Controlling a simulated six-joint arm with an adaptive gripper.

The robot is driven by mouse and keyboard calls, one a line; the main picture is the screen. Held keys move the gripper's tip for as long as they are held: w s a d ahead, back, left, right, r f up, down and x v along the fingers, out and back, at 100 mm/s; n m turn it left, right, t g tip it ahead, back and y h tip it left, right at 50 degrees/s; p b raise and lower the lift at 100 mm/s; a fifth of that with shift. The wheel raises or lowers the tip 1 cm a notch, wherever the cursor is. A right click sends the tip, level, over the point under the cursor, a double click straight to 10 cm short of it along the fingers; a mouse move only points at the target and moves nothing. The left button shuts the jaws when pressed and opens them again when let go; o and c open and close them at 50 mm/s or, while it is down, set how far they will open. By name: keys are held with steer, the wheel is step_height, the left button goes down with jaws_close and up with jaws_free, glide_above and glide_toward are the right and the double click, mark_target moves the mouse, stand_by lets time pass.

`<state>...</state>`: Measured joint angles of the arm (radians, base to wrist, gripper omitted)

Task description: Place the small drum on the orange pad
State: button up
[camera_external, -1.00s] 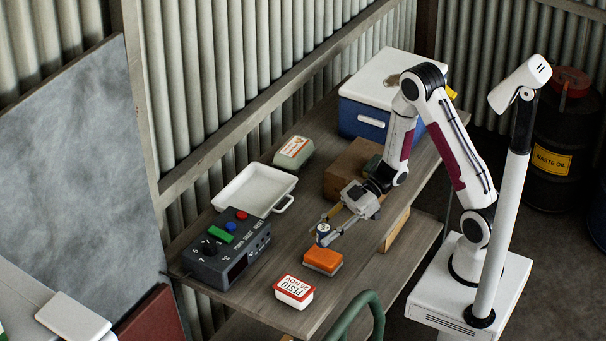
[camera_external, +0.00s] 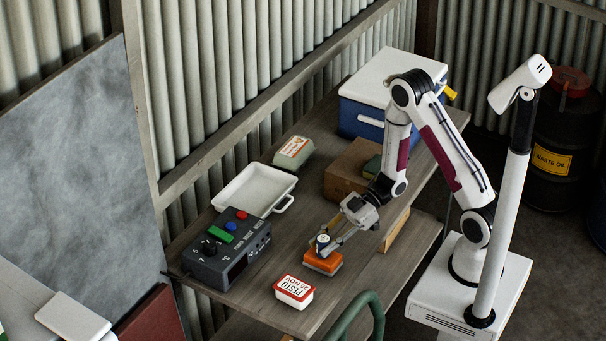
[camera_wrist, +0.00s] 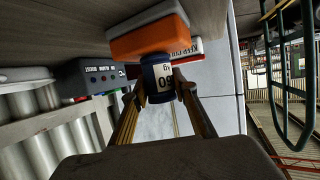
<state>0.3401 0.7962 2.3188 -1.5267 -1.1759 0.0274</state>
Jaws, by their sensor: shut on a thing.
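The small drum (camera_wrist: 157,80), dark blue with a pale label, is between the fingertips of my gripper (camera_wrist: 158,92). My gripper is shut on it. In the external view the drum (camera_external: 322,239) shows its pale top over the orange pad (camera_external: 322,262). In the wrist view the drum's end meets or nearly meets the orange face of the pad (camera_wrist: 149,40); I cannot tell whether they touch. The drum looks upright. My gripper (camera_external: 325,243) reaches in from the upper right, and its fingers hide part of the pad.
A dark control box (camera_external: 228,250) with buttons and a white tray (camera_external: 246,194) are to the left. A brown box (camera_external: 350,172) and a blue cooler (camera_external: 360,121) stand behind. A green rail (camera_external: 358,316) rises at the front.

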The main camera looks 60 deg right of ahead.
steer(key=shift+f, duration=0.15)
steer(key=o, duration=1.1)
steer(key=shift+o, duration=0.2)
steer(key=shift+r, duration=0.2)
steer(key=v, duration=1.2)
steer(key=shift+w, duration=0.1)
